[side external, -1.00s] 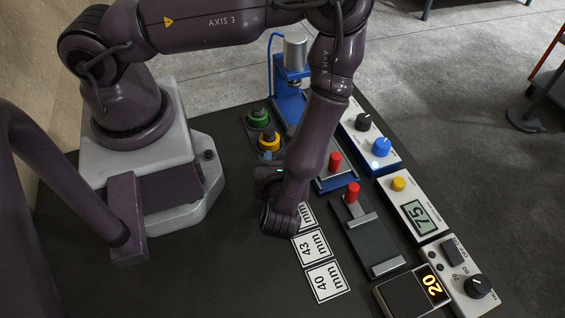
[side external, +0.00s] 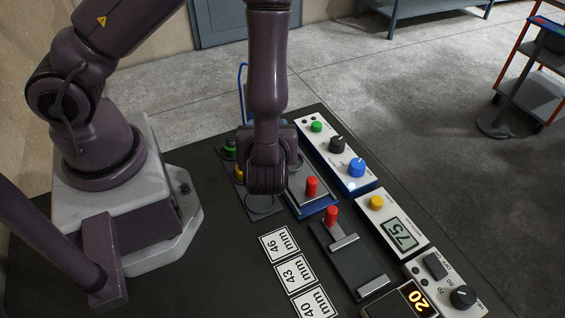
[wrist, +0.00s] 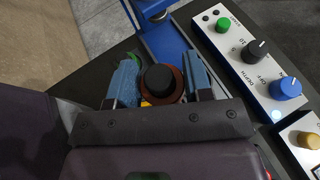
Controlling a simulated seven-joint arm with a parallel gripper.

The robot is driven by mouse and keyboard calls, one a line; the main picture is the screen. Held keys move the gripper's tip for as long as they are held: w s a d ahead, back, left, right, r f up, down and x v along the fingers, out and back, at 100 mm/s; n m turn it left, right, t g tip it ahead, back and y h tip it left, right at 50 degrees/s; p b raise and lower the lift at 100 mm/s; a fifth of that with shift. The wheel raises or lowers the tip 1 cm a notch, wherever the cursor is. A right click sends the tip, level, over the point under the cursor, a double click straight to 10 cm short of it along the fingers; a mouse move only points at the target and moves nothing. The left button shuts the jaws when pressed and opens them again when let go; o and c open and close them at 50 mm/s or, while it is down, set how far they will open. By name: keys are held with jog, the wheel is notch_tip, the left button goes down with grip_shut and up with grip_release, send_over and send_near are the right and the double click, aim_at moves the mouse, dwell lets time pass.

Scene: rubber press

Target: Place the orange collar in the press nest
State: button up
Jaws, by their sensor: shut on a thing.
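In the wrist view my gripper (wrist: 160,76) has its blue-padded fingers on both sides of a dark orange-brown collar (wrist: 161,101) with a round black top. It is shut on the collar. In the side view my wrist hides the fingers and the collar. The blue press (wrist: 169,42) stands beyond the collar in the wrist view. In the side view my arm hides most of the press, leaving a thin blue frame (side external: 241,88). I cannot see the press nest clearly.
A green part (side external: 229,149) stands left of my wrist, with yellow partly showing below it. An empty round seat (side external: 260,203) lies in front. A control box (side external: 331,141), red-handled fixtures (side external: 311,186) and size cards (side external: 280,244) are to the right and front.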

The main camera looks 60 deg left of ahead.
jog(key=w+a+m+t+h, duration=0.1)
jog(key=w+m+t+h, duration=0.2)
jog(key=w+m+t, duration=0.15)
jog(key=shift+n+g, duration=0.25)
jog(key=shift+g, duration=0.1)
jog(key=shift+w+f, duration=0.25)
jog(key=shift+f, duration=1.8)
jog(key=shift+w+f, duration=0.2)
jog(key=shift+f, duration=1.85)
jog(key=shift+d, duration=0.1)
jog(key=shift+f, duration=0.3)
jog(key=o, duration=1.1)
jog(key=shift+s+f, duration=0.1)
jog(key=shift+f, duration=0.05)
jog(key=shift+c, duration=0.2)
